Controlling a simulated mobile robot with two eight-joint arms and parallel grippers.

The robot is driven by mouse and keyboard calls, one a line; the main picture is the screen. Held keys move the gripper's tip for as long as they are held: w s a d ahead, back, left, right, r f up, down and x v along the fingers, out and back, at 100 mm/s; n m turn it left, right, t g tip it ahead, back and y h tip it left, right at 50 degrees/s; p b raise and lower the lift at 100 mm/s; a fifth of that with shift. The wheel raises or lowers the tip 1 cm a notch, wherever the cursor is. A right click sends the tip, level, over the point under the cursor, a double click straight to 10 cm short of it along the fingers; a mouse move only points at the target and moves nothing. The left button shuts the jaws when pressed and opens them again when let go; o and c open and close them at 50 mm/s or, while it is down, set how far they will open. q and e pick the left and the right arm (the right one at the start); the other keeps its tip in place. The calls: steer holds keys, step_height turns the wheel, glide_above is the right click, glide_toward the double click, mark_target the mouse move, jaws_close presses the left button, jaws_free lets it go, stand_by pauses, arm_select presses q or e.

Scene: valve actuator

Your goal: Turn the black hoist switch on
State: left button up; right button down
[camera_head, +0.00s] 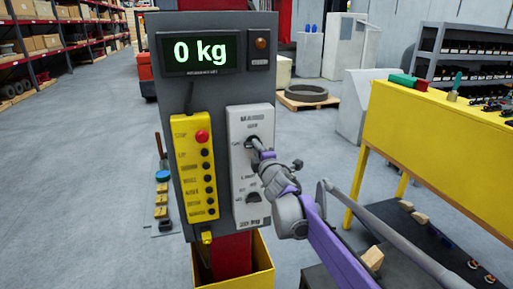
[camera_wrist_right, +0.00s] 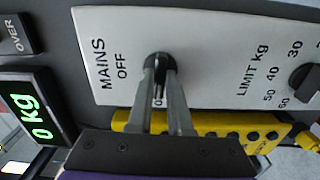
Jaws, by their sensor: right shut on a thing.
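The black hoist switch (camera_head: 251,140) is the upper knob on a white panel (camera_head: 263,117) marked MAINS, on the grey control box. The knob also shows in the right wrist view (camera_wrist_right: 160,60), beside the word OFF, with a second label mostly hidden behind the fingers. My right gripper (camera_head: 256,148) reaches in from the lower right; in its wrist view the fingers (camera_wrist_right: 160,72) are close together at the knob and shut on it. The fingers cover much of the knob, so its exact pointing direction is hard to tell. My left gripper is not in view.
A lit display (camera_head: 201,52) reads 0 kg. A yellow pendant (camera_head: 195,168) with a red stop button hangs left of the panel. A black LIMIT kg knob (camera_wrist_right: 305,82) sits lower on the panel. A yellow table (camera_head: 440,130) stands at right.

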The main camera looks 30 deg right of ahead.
stand_by(0.4)
steer(key=c, duration=0.8)
jaws_free()
steer(key=shift+c, duration=0.2)
steer(key=shift+s, duration=0.1)
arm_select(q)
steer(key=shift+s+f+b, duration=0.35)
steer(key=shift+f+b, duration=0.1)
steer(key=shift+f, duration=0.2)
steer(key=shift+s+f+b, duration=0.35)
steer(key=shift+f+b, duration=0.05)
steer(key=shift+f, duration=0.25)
arm_select(e)
steer(key=v, duration=1)
steer(key=shift+s+a, duration=0.2)
steer(key=shift+s, duration=0.1)
steer(key=s+a+f+m+g+y, duration=0.2)
steer(key=s+a+f+m+g, duration=0.4)
steer(key=s+a+f, duration=0.3)
steer(key=s+a+f+m+g+y, duration=0.2)
steer(key=s+a+f+m+g, duration=0.3)
steer(key=s+f, duration=1.1)
steer(key=a+f+m, duration=0.3)
steer(key=a+f, duration=0.1)
steer(key=f, duration=0.1)
steer(key=shift+s+m+g, duration=0.3)
steer(key=shift+m+g, duration=0.1)
